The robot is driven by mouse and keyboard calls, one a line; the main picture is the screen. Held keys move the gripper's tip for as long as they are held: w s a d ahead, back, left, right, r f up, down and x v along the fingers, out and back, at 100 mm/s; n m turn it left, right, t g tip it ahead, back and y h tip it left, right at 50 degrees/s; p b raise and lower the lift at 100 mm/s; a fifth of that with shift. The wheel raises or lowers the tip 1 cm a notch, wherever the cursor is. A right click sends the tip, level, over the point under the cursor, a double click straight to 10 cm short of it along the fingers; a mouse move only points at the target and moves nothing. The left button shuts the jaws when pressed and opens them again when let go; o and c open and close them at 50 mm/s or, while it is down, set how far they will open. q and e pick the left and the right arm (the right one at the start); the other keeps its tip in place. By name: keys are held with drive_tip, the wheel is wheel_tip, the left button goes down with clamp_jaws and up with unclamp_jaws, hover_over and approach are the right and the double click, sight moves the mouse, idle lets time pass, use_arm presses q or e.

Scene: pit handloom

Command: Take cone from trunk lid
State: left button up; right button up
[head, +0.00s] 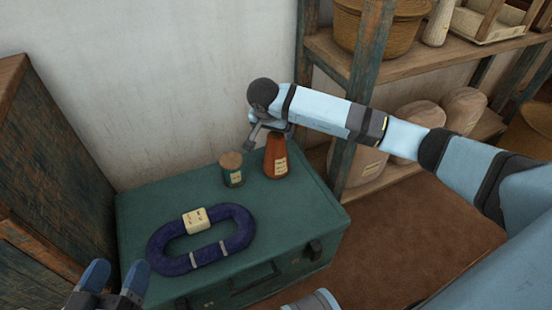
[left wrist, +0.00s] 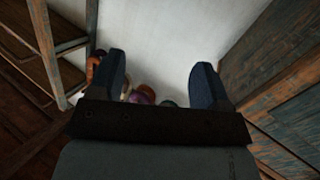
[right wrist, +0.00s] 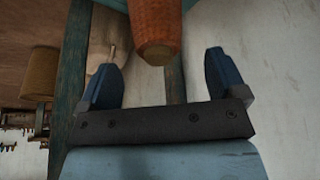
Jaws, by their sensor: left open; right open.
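The cone (head: 276,158) is orange-brown with a pale label and stands upright on the green trunk lid (head: 150,208), near its back right corner. My right gripper (head: 262,132) is open just above and beside the cone's narrow top. In the right wrist view the cone (right wrist: 157,28) shows at the top, ahead of and between the open fingers (right wrist: 163,75), which do not clasp it. My left gripper (head: 108,278) is open and empty in front of the trunk at the lower left. The left wrist view shows its spread fingers (left wrist: 160,82).
A small green jar with a wooden top (head: 232,169) stands left of the cone. A dark blue yarn loop (head: 160,255) with a cream tag (head: 195,219) lies on the lid. A wooden shelf (head: 350,60) with baskets and sacks stands right; a wooden cabinet (head: 50,165) stands left.

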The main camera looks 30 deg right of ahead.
sight(275, 134)
drive_tip(key=shift+d+f+b, duration=0.1)
drive_tip(key=shift+f+b, duration=0.2)
drive_tip(key=shift+f, duration=0.25)
drive_tip(key=b+x, duration=0.2)
drive_tip(key=x, duration=0.1)
drive_tip(key=shift+f, duration=0.35)
drive_tip(key=shift+w+d+f, duration=0.1)
drive_tip(key=shift+d+f, duration=0.05)
drive_tip(key=shift+f, duration=0.05)
use_arm(q)
drive_tip(key=shift+w+a+f+m, duration=0.4)
drive_tip(key=shift+w+m, duration=0.2)
drive_tip(key=shift+m, duration=0.2)
use_arm(e)
drive_tip(key=shift+r, duration=0.15)
use_arm(q)
drive_tip(key=shift+d, duration=0.1)
use_arm(e)
drive_tip(key=c, duration=1.4)
